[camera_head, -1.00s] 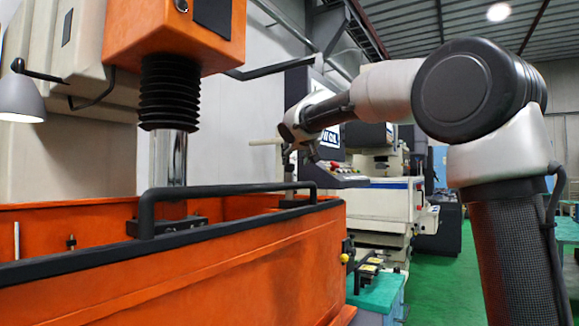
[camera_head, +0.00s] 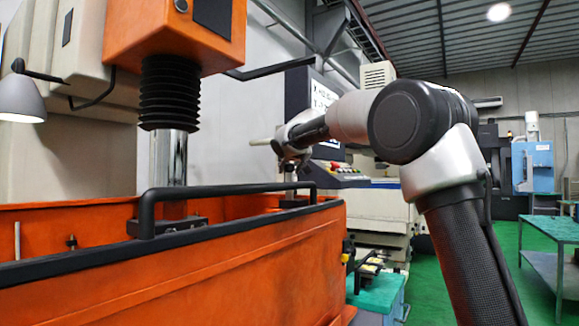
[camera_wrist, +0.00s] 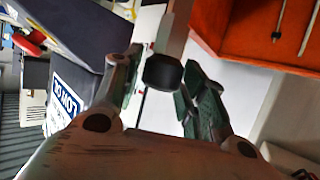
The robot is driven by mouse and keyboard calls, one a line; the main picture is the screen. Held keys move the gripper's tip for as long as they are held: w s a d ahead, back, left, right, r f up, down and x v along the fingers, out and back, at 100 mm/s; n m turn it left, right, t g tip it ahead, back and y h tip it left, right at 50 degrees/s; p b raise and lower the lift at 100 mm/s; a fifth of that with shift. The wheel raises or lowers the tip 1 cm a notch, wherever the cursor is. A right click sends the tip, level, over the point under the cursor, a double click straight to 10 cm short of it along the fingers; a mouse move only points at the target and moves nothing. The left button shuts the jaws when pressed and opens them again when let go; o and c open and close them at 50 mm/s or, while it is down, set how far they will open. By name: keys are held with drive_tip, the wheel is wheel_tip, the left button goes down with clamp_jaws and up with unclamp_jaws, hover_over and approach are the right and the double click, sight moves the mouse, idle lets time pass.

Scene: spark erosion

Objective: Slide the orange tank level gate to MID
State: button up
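The orange tank (camera_head: 180,265) fills the lower left of the head view, with a black rim and a black rail along its top. In the wrist view its orange wall (camera_wrist: 262,35) is at the upper right. A grey bar with a dark end block (camera_wrist: 163,72), which looks like the gate's handle, reaches down between my fingers. My gripper (camera_wrist: 163,95) is open, with a finger on either side of the block and gaps visible. In the head view my gripper (camera_head: 289,165) is small, above the tank's far right corner. Gate marks such as MID cannot be read.
A machine with a control panel (camera_head: 338,170) stands behind the tank. A dark box with a white sign (camera_wrist: 67,97) is at left in the wrist view. A chrome column (camera_head: 168,160) stands in the tank. Green floor is free at right, near a bench (camera_head: 550,228).

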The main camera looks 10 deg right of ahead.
clamp_jaws()
wheel_tip(320, 180, up, 6)
drive_tip(key=shift+r, duration=0.1)
drive_tip(key=shift+o, duration=2.4)
unclamp_jaws()
drive_tip(key=v, duration=1.2)
